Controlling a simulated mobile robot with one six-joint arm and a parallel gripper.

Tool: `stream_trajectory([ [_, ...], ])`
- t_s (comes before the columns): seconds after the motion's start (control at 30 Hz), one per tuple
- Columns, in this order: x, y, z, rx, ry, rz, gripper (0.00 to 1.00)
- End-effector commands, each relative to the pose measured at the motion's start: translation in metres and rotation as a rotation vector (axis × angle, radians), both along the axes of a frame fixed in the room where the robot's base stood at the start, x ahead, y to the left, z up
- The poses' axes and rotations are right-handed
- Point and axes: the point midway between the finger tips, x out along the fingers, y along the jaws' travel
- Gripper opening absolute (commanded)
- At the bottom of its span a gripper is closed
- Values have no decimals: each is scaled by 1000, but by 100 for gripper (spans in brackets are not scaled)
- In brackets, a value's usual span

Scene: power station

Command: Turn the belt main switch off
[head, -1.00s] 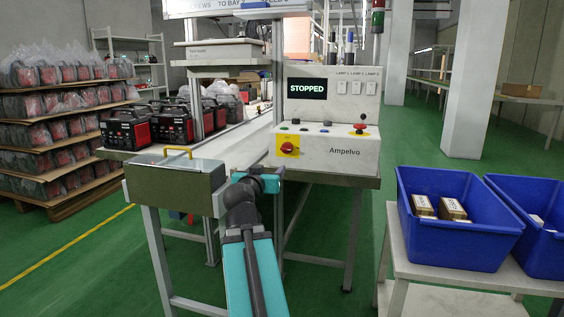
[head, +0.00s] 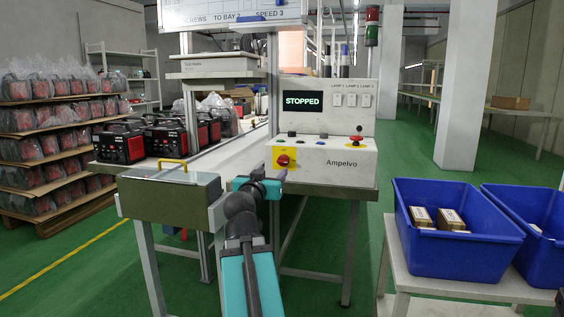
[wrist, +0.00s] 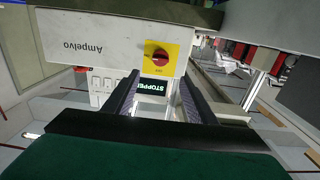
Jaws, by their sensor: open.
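The belt main switch is a red rotary knob (head: 283,160) on a yellow plate, at the left of the white Ampelvo console's (head: 350,162) front face. In the wrist view the console appears upside down, with the red knob (wrist: 159,57) near the middle. The knob's exact angle is too small to tell. My gripper (wrist: 158,80) is open and empty, its two dark fingers apart and pointing toward the switch plate, with a gap still visible. In the head view my wrist is just below and left of the switch, and the fingers are mostly hidden.
The console's display (head: 303,100) reads STOPPED. A red mushroom button (head: 356,138) and small buttons sit on its ledge. A green-grey box with a yellow handle (head: 170,195) stands left of my arm. Blue crates (head: 458,240) are on a table at right.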

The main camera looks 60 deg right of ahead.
Motion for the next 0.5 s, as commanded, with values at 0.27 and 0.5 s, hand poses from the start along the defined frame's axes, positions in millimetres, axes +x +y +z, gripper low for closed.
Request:
stream_trajectory([
  [0.27, 4, -13, 4, 1, 1, -1, 51],
  [0.5, 6, -23, 3, 0, 1, -2, 51],
])
